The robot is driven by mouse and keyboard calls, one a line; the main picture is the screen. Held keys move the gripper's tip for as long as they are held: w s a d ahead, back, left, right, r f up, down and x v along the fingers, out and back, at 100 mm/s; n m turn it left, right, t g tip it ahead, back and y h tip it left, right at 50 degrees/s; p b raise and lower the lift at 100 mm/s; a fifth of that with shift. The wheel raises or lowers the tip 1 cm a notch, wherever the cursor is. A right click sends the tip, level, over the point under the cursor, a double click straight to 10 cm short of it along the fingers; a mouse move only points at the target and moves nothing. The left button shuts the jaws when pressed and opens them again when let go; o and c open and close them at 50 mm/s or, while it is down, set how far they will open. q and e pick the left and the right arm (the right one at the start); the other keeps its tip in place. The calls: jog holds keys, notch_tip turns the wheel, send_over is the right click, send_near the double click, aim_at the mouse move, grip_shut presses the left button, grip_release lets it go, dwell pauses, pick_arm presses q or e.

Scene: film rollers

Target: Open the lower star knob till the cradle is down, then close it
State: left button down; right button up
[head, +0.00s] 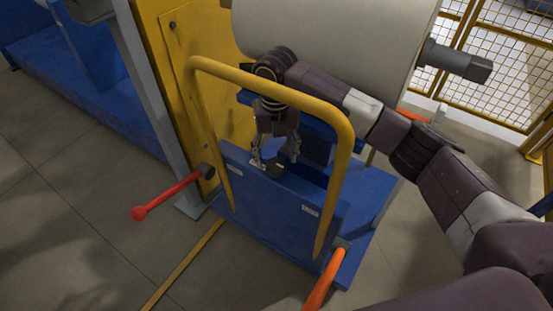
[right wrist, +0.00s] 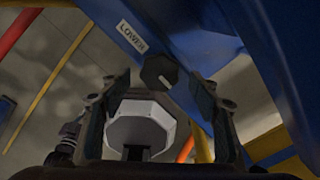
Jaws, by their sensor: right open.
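The lower star knob (head: 273,170) is a small dark knob on the top of the blue stand, beside a white label. In the right wrist view the dark knob (right wrist: 160,72) shows beside the "LOWER" label (right wrist: 132,37). My right gripper (head: 275,157) is open just above it, fingers pointing down; in the right wrist view the knob lies beyond and between the fingertips, apparently apart from them. The blue cradle (head: 318,128) is partly hidden behind my right arm, under the big pale roller (head: 340,45); whether they touch is unclear. My left gripper is not in view.
A yellow hoop rail (head: 342,170) arches around my right gripper and the knob. A red-handled lever (head: 170,194) sticks out left, and an orange handle (head: 325,280) at the front. A yellow machine panel (head: 170,70) stands behind left.

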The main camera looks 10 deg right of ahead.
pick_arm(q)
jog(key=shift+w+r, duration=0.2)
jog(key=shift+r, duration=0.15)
pick_arm(e)
jog(key=shift+f, duration=0.85)
jog(key=c, duration=1.2)
jog(key=shift+o, duration=0.2)
